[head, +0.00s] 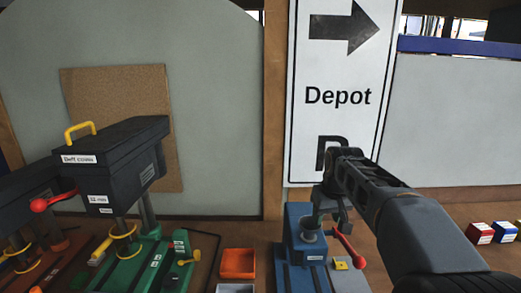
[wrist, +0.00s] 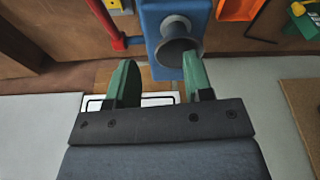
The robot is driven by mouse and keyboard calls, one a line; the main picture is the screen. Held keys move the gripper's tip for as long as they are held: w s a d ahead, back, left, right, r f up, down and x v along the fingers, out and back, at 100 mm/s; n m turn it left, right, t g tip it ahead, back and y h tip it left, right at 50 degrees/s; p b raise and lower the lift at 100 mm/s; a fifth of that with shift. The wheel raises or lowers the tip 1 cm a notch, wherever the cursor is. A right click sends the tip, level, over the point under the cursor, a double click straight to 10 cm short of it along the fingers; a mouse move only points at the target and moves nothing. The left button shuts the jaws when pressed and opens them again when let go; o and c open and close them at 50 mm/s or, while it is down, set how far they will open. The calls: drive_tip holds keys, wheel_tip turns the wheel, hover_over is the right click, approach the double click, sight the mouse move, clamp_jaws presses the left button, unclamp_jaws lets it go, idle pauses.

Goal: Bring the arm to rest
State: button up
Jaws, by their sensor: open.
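My arm reaches in from the lower right of the head view. My gripper (head: 328,208) is in front of the lower part of the white Depot sign (head: 336,60), close above a blue machine (head: 298,225). In the wrist view my gripper's (wrist: 160,80) two green fingers stand apart with nothing held between them. The blue machine (wrist: 158,20) with its round grey cup shows just beyond the fingertips there. I cannot tell whether the fingers touch it. Part of the white sign (wrist: 150,100) shows between the fingers.
A black and green drill press (head: 125,165) stands at the left, with another beside it. An orange tray (head: 238,263) lies left of the blue machine. Small red (head: 479,232) and blue (head: 505,231) boxes sit at the right. A red-knobbed lever (head: 347,242) is close below my gripper.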

drive_tip(key=s+f+m+t, duration=0.1)
drive_tip(key=s+f, duration=0.3)
drive_tip(key=s, duration=0.5)
drive_tip(key=s+a+f+t, duration=0.1)
drive_tip(key=s+f, duration=0.3)
drive_tip(key=s, duration=0.6)
drive_tip(key=shift+s+a+f+m+b, duration=0.15)
drive_tip(key=shift+f+m+b, duration=0.25)
